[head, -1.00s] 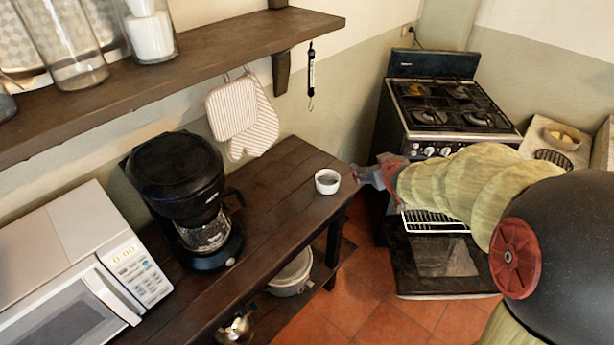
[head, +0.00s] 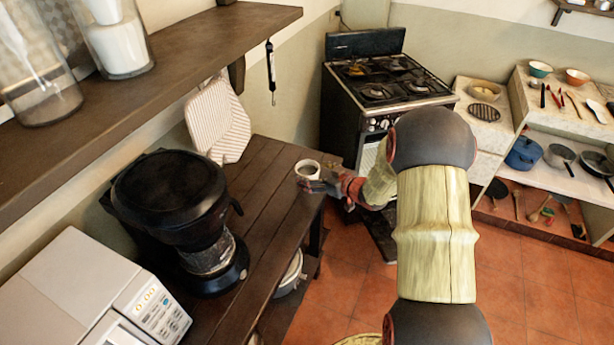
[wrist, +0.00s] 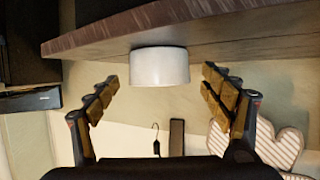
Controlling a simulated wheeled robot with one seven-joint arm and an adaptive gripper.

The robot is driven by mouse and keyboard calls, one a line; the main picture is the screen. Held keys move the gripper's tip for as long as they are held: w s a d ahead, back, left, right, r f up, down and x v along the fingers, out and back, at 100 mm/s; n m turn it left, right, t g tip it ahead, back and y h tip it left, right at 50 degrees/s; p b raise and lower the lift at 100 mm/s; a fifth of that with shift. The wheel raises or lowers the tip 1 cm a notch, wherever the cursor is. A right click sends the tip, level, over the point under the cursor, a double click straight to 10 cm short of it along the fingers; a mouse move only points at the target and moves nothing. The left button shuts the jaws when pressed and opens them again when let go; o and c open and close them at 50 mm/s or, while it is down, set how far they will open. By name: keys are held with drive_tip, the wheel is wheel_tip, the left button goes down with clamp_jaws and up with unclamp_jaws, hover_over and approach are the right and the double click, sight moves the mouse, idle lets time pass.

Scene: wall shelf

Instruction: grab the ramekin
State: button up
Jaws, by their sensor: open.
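The ramekin (head: 307,170) is a small white round cup standing at the far right end of the dark wooden table (head: 262,190). In the wrist view the ramekin (wrist: 159,67) shows between the two fingers and just beyond their tips. My gripper (head: 312,184) is at the near right side of the ramekin in the head view. In the wrist view my gripper (wrist: 158,80) is open, one finger to each side of the ramekin with visible gaps. Nothing is between the fingers at their bases.
A black coffee maker (head: 178,215) and a white microwave (head: 75,300) stand on the table to the left. A wall shelf (head: 190,50) with glass jars runs above. Oven mitts (head: 218,125) hang on the wall behind. A stove (head: 380,90) stands beyond the table's end.

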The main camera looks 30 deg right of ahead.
sight(301, 168)
drive_tip(key=b+x, duration=0.1)
drive_tip(key=x, duration=0.2)
drive_tip(key=shift+f, duration=0.1)
drive_tip(key=shift+w, duration=0.3)
drive_tip(key=c, duration=0.3)
drive_tip(key=c, duration=1.1)
